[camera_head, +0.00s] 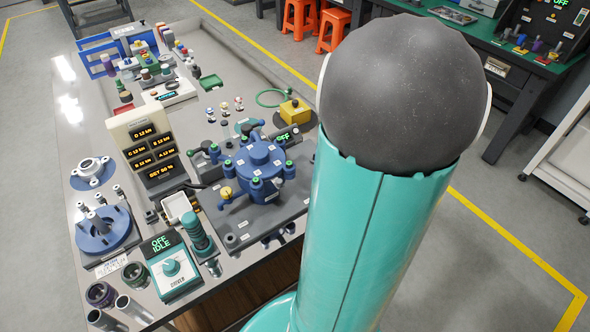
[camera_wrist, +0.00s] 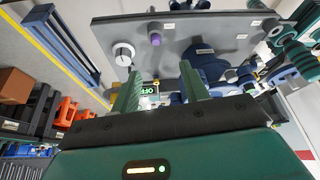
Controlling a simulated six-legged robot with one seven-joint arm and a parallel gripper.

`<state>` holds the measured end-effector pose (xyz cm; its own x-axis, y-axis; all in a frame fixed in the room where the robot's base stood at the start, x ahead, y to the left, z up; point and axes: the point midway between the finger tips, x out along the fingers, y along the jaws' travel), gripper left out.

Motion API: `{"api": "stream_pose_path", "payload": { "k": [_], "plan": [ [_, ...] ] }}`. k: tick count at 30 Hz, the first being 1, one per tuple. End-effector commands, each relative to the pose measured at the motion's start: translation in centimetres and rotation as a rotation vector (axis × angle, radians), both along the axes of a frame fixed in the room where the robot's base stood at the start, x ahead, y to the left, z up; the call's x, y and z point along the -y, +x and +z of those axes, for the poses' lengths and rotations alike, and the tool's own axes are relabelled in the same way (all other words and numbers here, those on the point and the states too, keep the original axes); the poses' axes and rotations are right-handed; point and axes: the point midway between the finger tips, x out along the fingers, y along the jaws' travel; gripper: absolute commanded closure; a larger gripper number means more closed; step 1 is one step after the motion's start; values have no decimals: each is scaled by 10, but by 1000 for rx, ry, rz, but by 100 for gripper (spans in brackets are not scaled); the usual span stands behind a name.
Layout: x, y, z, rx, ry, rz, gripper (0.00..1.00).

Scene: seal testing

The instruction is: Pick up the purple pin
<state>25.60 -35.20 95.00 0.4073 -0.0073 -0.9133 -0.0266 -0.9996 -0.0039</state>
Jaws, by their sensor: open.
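In the wrist view, the purple pin (camera_wrist: 155,39) stands on a grey plate (camera_wrist: 105,35), beside a round white knob (camera_wrist: 123,54). My gripper (camera_wrist: 160,82) shows there with its two green fingers apart. The pin appears beyond the fingertips, between their directions, and apart from them. The space between the fingers holds nothing. In the head view, my teal arm covers the middle right and my gripper does not show. I cannot make out this pin for sure in the head view.
A blue vessel (camera_head: 260,168) with green-topped posts stands on the main table. A yellow block (camera_head: 294,111) is behind it, near my arm. A teal driver box (camera_head: 173,268) and a blue round fixture (camera_head: 104,229) stand at the front left. Orange stools (camera_head: 300,20) are on the floor behind.

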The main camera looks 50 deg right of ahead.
Motion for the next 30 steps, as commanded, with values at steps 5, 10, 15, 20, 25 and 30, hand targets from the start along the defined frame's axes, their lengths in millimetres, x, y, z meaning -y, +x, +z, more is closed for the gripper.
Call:
{"api": "stream_pose_path", "payload": {
  "k": [5,10,15,20,25,30],
  "plan": [
    [7,-1,-18,1,0,-3,55],
    [7,13,-48,0,1,-3,55],
    [7,26,-73,1,-2,-1,55],
    [6,32,-83,1,-4,1,55],
    [7,41,-98,0,-1,3,55],
    [8,53,-119,1,0,1,55]
  ]
}}
